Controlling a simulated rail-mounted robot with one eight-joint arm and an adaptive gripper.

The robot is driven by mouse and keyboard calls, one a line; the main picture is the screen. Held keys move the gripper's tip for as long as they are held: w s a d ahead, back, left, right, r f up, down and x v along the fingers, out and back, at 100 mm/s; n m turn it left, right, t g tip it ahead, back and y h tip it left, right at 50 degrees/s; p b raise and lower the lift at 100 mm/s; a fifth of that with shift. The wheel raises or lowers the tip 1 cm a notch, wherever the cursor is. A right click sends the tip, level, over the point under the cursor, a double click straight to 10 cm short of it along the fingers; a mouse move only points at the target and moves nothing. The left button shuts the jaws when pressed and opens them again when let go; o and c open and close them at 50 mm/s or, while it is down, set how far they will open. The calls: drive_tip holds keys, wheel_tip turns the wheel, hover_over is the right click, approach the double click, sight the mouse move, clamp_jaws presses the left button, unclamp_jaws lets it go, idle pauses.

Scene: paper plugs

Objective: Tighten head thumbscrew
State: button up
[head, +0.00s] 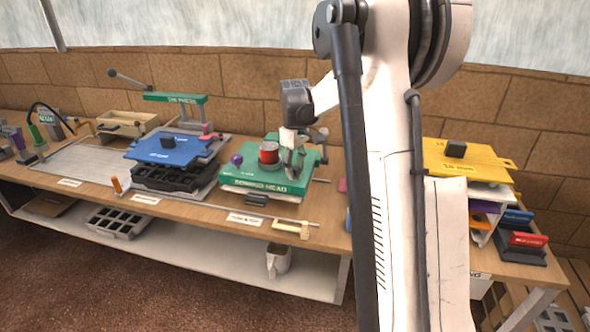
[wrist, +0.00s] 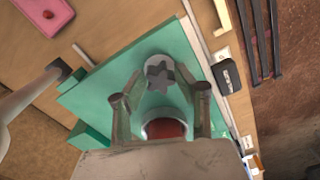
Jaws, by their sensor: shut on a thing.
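The green head unit (head: 235,179) sits on the bench in the middle of the head view, and its green top also fills much of the wrist view (wrist: 92,97). The thumbscrew, a grey star-shaped knob (wrist: 160,76), stands on that top. My gripper (wrist: 160,90) points down over the unit, with one finger on each side of the knob, shut on it. In the head view my gripper (head: 293,170) hides the thumbscrew. A red cylinder (head: 268,152) stands just left of my gripper; its red top (wrist: 165,129) shows between the fingers in the wrist view.
A purple ball knob (head: 236,159) is on the unit's left side. A blue plate (head: 170,147) on a black tray lies farther left. A yellow plate (head: 470,161) tops a rack at right. A black block (wrist: 226,77) lies near the unit's front edge.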

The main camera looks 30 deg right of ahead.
sight(295, 168)
drive_tip(key=m, duration=0.3)
drive_tip(key=shift+m, duration=0.3)
drive_tip(key=m+b, duration=0.1)
drive_tip(key=m, duration=1)
drive_tip(key=o, duration=1.1)
drive_tip(key=shift+r, duration=0.1)
drive_tip(key=shift+r+p, duration=0.85)
drive_tip(key=shift+r, duration=1.05)
